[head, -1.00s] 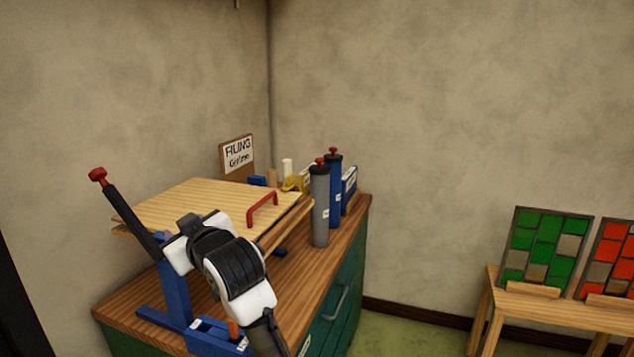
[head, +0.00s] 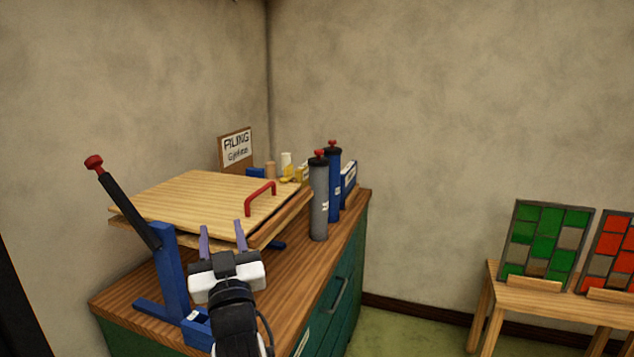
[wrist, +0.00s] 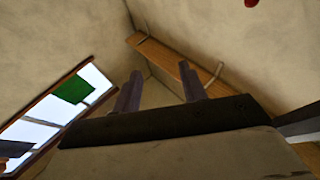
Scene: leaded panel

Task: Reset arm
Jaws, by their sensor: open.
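My gripper (head: 222,238) is open and empty in the head view. Its two purple-grey fingers point up and away, in front of the near edge of the wooden board press (head: 195,200). The fingers overlap the board's edge in the picture; I cannot tell the exact gap. In the wrist view the two fingers (wrist: 161,90) stand apart with nothing between them.
A blue stand (head: 170,275) with a black, red-knobbed lever (head: 128,208) is at left on the wooden-topped cabinet (head: 290,290). Grey (head: 319,200) and blue (head: 333,180) cylinders stand behind. Glass panels (head: 545,240) rest on a side table (head: 550,310). The wrist view shows a window (wrist: 55,115).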

